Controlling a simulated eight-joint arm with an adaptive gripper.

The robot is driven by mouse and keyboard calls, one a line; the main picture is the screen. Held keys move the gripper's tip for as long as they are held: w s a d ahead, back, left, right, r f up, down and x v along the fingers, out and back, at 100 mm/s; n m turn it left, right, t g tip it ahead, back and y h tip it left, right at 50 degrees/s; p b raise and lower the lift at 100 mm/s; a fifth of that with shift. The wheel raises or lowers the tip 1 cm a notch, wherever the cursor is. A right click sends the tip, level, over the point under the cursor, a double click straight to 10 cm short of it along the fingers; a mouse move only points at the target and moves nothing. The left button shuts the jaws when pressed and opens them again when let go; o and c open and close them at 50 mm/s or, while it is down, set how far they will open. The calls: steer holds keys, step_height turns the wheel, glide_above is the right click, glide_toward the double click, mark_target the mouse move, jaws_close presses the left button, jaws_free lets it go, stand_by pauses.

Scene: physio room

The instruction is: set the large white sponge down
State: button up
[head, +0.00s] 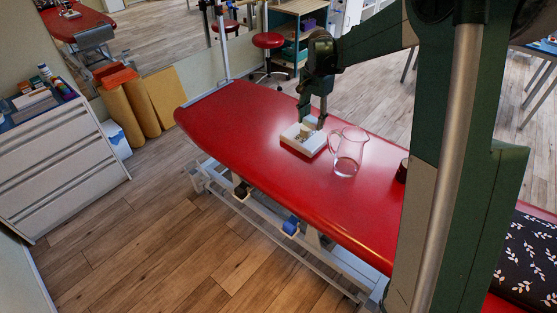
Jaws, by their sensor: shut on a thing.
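My gripper (311,122) points down over the red treatment table, at the far edge of a shallow whitish tray (294,146). Its fingers are shut on a small pale piece, which looks like the white sponge (310,121). The fingers hide much of the sponge. I cannot tell whether the sponge touches the tray or hangs just above it. The tray lies on the table and has small speckled contents, too small to make out.
A clear glass jug (348,152) stands just right of the tray. A dark cup-like object (402,170) is partly hidden by my arm. The red table (235,115) is bare to the left. A patterned dark cushion (528,255) lies at the lower right.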

steer(key=n, duration=0.1)
glide_above(279, 159)
steer(key=f, duration=0.1)
step_height(279, 159, down, 11)
steer(key=shift+s+a+f, duration=0.1)
steer(key=shift+f, duration=0.05)
stand_by(0.3)
steer(key=shift+f+b, duration=0.55)
steer(key=shift+f, duration=2.5)
steer(key=shift+f+b, duration=0.4)
steer(key=shift+f, duration=1.45)
steer(key=shift+f, duration=0.2)
